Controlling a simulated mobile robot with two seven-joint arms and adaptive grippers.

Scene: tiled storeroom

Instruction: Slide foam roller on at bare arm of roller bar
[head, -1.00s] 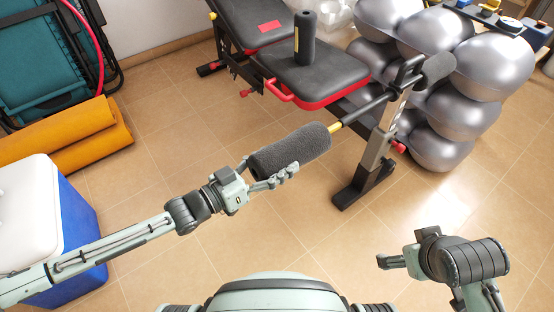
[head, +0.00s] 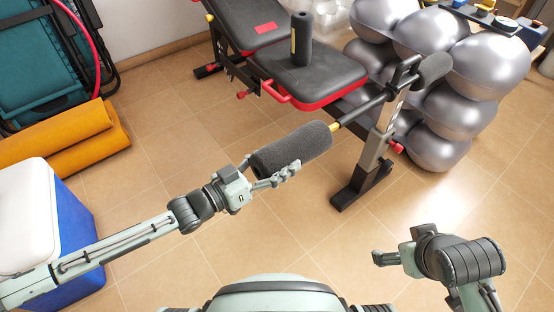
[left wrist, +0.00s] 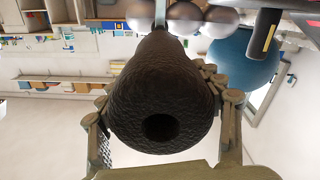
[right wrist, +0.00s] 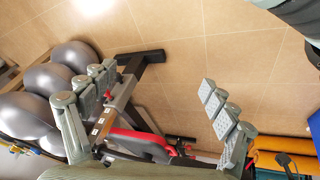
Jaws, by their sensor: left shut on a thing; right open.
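A dark grey foam roller (head: 292,150) is held by my left gripper (head: 272,172), whose fingers are shut around its near part. In the left wrist view the roller (left wrist: 165,85) shows its near end with a round hole. The roller bar's bare arm (head: 366,109) points from the upright post toward the roller. Its yellow tip (head: 335,127) shows right at the roller's far end, roughly in line; whether it is inside the hole is hidden. My right gripper (head: 382,259) is open and empty, low at the right.
The black-and-red bench (head: 310,82) bears an upright black roller (head: 301,40). Silver balls (head: 490,65) are stacked behind the post (head: 383,140). A blue-and-white cooler (head: 25,205) and orange rolled mats (head: 60,140) stand left. The floor in front is clear.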

